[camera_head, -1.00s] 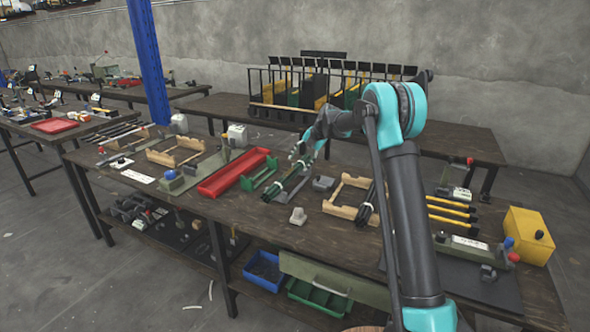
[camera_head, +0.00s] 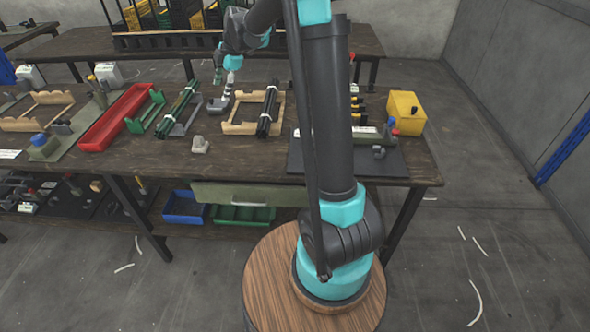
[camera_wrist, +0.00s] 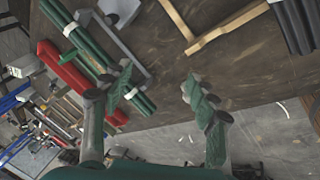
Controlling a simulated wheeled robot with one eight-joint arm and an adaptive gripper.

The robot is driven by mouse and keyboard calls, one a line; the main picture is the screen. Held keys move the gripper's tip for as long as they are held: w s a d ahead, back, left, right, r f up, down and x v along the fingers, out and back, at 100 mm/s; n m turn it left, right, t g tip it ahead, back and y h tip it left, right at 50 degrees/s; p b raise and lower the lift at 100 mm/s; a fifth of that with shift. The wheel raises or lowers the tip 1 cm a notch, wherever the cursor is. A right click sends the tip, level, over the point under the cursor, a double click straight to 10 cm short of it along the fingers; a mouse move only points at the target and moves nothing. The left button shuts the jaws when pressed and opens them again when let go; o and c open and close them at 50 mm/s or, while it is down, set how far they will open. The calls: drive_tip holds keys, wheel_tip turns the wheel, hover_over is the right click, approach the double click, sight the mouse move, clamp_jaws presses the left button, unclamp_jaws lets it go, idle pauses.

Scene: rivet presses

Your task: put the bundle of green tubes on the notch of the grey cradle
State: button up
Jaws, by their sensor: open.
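The bundle of green tubes (camera_head: 178,106) has white bands and lies on the table. The grey cradle (camera_head: 187,123) is close along its right side. In the wrist view, the tubes (camera_wrist: 95,50) run diagonally at the left beside the grey cradle (camera_wrist: 128,52). Whether the bundle rests in the notch I cannot tell. My gripper (camera_head: 224,77) is open and empty, above the table and to the right of the bundle. In the wrist view, its fingers (camera_wrist: 155,92) are wide apart. The left finger covers part of the tubes.
A red tray (camera_head: 115,117) and a green cradle (camera_head: 145,112) stand left of the tubes. A grey block (camera_head: 219,104), a wooden frame (camera_head: 238,128) and black tubes (camera_head: 268,109) are to the right. A small pale block (camera_head: 200,145) is in front.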

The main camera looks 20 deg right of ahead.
drive_tip(key=s+d+f+m+h, duration=0.1)
drive_tip(key=s+d+f+m, duration=0.3)
drive_tip(key=s+m, duration=0.3)
drive_tip(key=s+d+f+m+h, duration=0.1)
drive_tip(key=s+d+f+m, duration=0.3)
drive_tip(key=s, duration=1.3)
drive_tip(key=s+d+f+m+t+h, duration=0.1)
drive_tip(key=s+d+f+m, duration=0.3)
drive_tip(key=s+d+m, duration=0.4)
drive_tip(key=s+m, duration=0.2)
drive_tip(key=s, duration=0.2)
drive_tip(key=shift+h, duration=0.4)
